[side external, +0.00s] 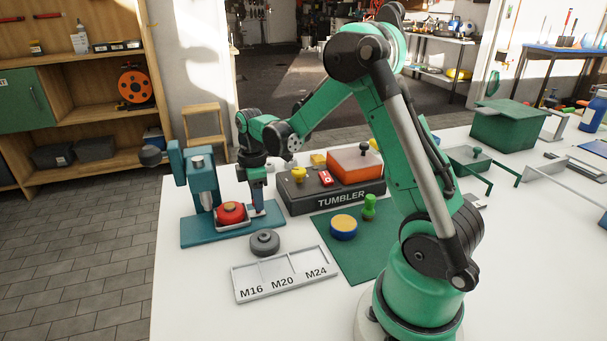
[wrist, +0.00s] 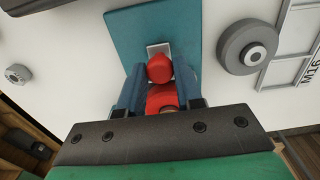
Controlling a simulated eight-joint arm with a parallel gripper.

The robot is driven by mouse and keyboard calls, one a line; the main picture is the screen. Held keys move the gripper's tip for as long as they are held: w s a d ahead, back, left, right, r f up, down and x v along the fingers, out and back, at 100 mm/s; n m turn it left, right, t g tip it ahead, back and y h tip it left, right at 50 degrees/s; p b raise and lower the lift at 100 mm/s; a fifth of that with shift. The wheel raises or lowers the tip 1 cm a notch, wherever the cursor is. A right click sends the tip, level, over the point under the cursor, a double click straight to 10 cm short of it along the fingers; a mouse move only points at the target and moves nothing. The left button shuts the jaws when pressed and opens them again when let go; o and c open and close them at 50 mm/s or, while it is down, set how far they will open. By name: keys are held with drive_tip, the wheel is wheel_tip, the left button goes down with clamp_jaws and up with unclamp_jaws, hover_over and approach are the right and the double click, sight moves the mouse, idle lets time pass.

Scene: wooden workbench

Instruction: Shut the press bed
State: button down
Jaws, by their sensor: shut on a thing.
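The teal press (side external: 203,185) stands upright on a flat teal base (side external: 190,238), its ram above the left part. The light grey press bed (wrist: 157,48) lies low over the base and carries a rounded red piece (side external: 231,213), which also shows in the wrist view (wrist: 159,68). In the side view this piece sits in front and to the right of the ram. My gripper (side external: 257,208) points down at the right end of the base. In the wrist view its blue fingers (wrist: 161,98) are shut on a second red part, likely the bed's handle. Its join to the bed is hidden.
A grey round part (side external: 265,242) lies in front of the base, by the M16/M20/M24 tray (side external: 285,283). The dark TUMBLER box (side external: 335,197) stands close to the right of my gripper. A green mat (side external: 352,258) holds a yellow-blue cylinder (side external: 344,228) and green peg (side external: 369,207).

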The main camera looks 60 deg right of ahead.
drive_tip(key=c, duration=0.6)
unclamp_jaws()
drive_tip(key=shift+o, duration=0.2)
drive_tip(key=shift+r, duration=2.85)
drive_tip(key=shift+s+d+m, duration=0.15)
drive_tip(key=shift+s+m, duration=0.1)
drive_tip(key=shift+m, duration=0.05)
drive_tip(key=c, duration=0.5)
drive_tip(key=s+m, duration=0.1)
drive_tip(key=s+d+m+t+y, duration=0.1)
drive_tip(key=m, duration=0.1)
drive_tip(key=s+r+m+t, duration=0.1)
drive_tip(key=m, duration=0.1)
drive_tip(key=shift+s+d, duration=0.2)
drive_tip(key=shift+d, duration=0.2)
clamp_jaws()
drive_tip(key=s+d+r+m+t, duration=0.2)
drive_tip(key=s+m+t, duration=0.25)
drive_tip(key=m, duration=0.45)
drive_tip(key=shift+m+y, duration=0.3)
drive_tip(key=shift+y, duration=0.1)
drive_tip(key=x, duration=1)
drive_tip(key=shift+w+a, duration=0.2)
drive_tip(key=shift+w, duration=0.05)
